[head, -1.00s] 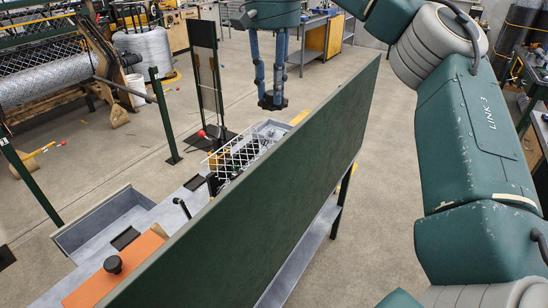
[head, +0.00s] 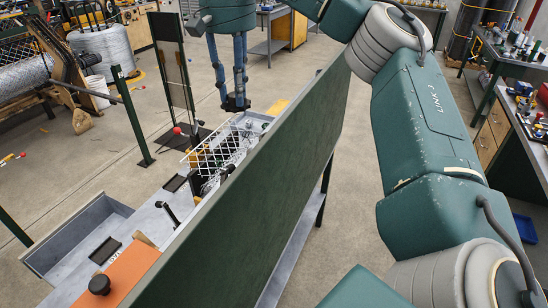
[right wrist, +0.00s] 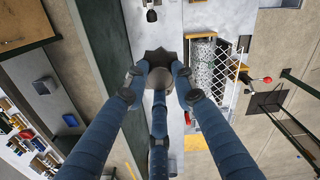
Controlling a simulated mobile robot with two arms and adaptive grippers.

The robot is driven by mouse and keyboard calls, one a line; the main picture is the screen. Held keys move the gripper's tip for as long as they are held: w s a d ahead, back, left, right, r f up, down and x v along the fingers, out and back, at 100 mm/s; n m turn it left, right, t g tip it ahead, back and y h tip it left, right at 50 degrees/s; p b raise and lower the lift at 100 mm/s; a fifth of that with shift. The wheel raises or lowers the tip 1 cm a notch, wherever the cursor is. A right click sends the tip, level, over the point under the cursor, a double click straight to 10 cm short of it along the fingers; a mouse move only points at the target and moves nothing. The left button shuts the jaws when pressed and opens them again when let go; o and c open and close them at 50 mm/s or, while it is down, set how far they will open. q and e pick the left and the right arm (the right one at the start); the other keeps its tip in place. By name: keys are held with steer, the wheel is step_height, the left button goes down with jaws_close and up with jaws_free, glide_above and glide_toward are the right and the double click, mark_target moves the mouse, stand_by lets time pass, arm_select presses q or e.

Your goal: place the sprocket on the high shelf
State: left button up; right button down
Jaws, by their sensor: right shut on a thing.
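The sprocket is a dark, toothed disc (right wrist: 158,60), held at the fingertips of my right gripper (right wrist: 160,82) in the right wrist view. The blue fingers are closed around its hub. In the head view, the right gripper (head: 234,98) hangs fingers-down, with the dark sprocket (head: 237,105) at its tips, above the far end of the grey machine bed. It appears to be in the air. I cannot tell for certain which surface is the high shelf. My left gripper is not in view.
A tall dark green panel (head: 255,190) runs between my right arm and the machine. A white mesh (head: 218,150) and grey bed (head: 150,220) lie beyond it. An orange block with a black knob (head: 99,284) is at lower left. A dark post frame (head: 172,70) stands left of the gripper.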

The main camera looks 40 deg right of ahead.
steer(key=f+b, duration=0.3)
steer(key=f, duration=0.4)
steer(key=f+b, duration=0.4)
steer(key=f, duration=0.3)
steer(key=f+b, duration=0.4)
steer(key=f, duration=0.4)
steer(key=shift+w+a+f, duration=0.1)
steer(key=shift+w+a, duration=0.05)
steer(key=shift+w, duration=0.15)
steer(key=shift+s+a+f+p, duration=0.2)
steer(key=shift+s+a+p, duration=0.45)
steer(key=shift+s+a, duration=0.15)
steer(key=shift+s+a+f+p, duration=0.2)
steer(key=shift+s+a+p, duration=0.5)
steer(key=shift+s, duration=0.1)
steer(key=shift+w+d+f, duration=0.1)
steer(key=shift+w+f, duration=0.05)
steer(key=shift+f, duration=0.1)
steer(key=c, duration=1.4)
jaws_free()
steer(key=shift+c, duration=0.2)
